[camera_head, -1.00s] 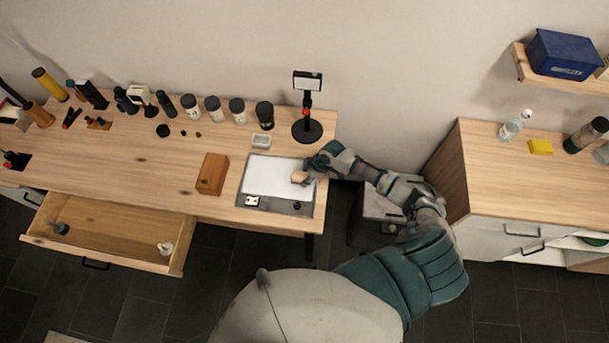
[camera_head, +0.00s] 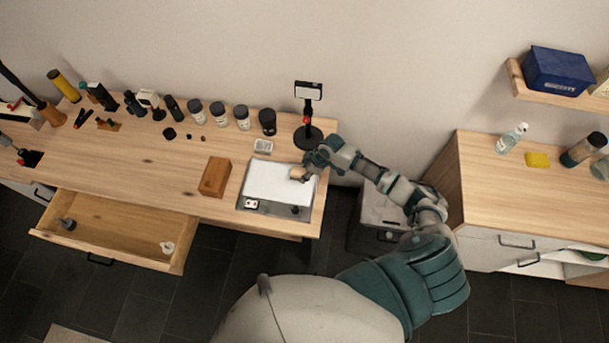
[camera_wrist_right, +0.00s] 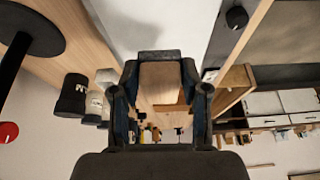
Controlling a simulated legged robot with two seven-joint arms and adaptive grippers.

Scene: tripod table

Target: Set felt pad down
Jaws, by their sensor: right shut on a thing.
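My right gripper (camera_head: 301,170) is over the right part of a white sheet (camera_head: 272,184) on the table. It is shut on a small tan piece, which looks like the felt pad (camera_head: 295,173). In the right wrist view the brown pad (camera_wrist_right: 163,82) sits between the two dark fingers (camera_wrist_right: 160,90). The white sheet (camera_wrist_right: 155,22) fills the top of that view. I cannot tell whether the pad touches the sheet. My left gripper is not in view.
A phone stand with a round black base (camera_head: 308,137) is just behind the gripper. A wooden block (camera_head: 215,177) stands left of the sheet, and a small white dish (camera_head: 263,146) behind it. Several jars line the back. A drawer (camera_head: 120,230) is open at the front left.

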